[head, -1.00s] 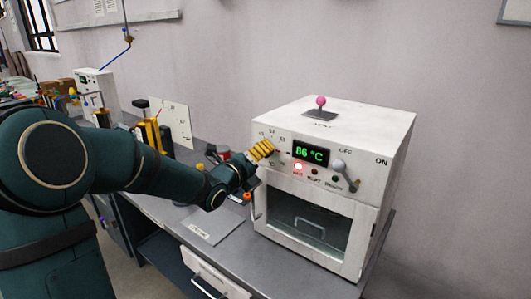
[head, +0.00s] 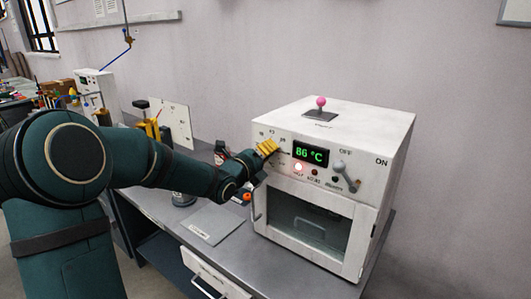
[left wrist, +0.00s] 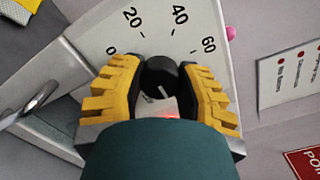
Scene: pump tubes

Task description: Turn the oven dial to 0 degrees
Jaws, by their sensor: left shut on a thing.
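The white oven (head: 385,150) stands on the bench, its green display (head: 311,154) reading 86 °C. My left gripper (head: 268,149) is at the upper left of the oven's front panel. In the left wrist view its yellow fingers (left wrist: 160,88) are closed on the two sides of the black oven dial (left wrist: 160,72). A short white mark shows on the dial. Scale numbers 0, 20, 40 and 60 stand around it on the white panel. In the head view the gripper hides the dial. My right gripper is not in view.
Right of the display is a grey lever (head: 346,175) between OFF and ON labels. A pink-knobbed stick (head: 320,103) stands on the oven top. The oven door handle (head: 256,204) is below the gripper.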

